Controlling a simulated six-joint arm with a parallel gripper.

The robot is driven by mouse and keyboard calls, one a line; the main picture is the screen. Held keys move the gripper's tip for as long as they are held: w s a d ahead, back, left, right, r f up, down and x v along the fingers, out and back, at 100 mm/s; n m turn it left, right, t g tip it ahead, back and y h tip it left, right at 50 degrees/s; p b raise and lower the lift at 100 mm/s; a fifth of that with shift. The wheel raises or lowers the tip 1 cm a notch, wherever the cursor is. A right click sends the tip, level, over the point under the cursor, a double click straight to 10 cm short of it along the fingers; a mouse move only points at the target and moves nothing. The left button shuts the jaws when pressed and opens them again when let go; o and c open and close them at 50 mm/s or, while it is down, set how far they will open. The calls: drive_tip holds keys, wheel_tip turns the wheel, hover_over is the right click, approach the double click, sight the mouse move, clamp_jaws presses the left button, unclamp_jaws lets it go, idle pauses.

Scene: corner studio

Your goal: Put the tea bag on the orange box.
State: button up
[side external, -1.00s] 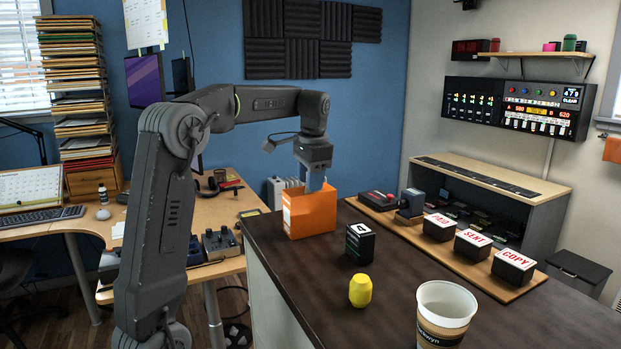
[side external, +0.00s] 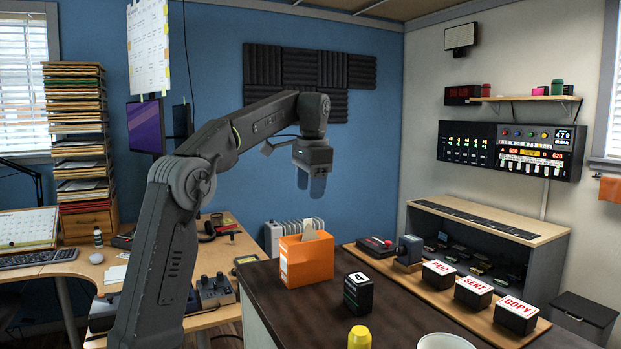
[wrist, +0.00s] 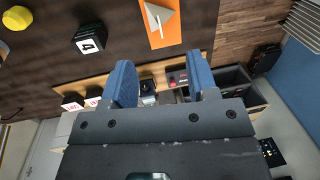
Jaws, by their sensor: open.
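The orange box (side external: 308,263) stands on the dark counter at its far left corner. It also shows in the wrist view (wrist: 171,40) at the top. The pale beige tea bag (side external: 310,231) sits on top of the box and looks like a small pyramid in the wrist view (wrist: 163,18). My gripper (side external: 311,190) is open and empty above the box, apart from the tea bag. In the wrist view, its two blue fingers (wrist: 162,82) are spread with nothing between them.
A black numbered block (side external: 358,293) and a yellow object (side external: 359,338) stand nearer on the counter. A white cup (side external: 445,342) is partly cut off. A wooden board (side external: 412,279) holds several labelled blocks. The air around my gripper is clear.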

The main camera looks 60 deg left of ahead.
drive_tip(key=shift+d+r, duration=0.2)
drive_tip(key=shift+r, duration=0.75)
drive_tip(key=s+d+f+t, duration=0.2)
drive_tip(key=d, duration=0.7)
drive_tip(key=s+d+f+t+h, duration=0.1)
drive_tip(key=s+d+f+t, duration=0.2)
drive_tip(key=s+d+f, duration=1.2)
wheel_tip(320, 180, down, 2)
drive_tip(key=shift+d+t, duration=0.3)
drive_tip(key=shift+d, duration=0.25)
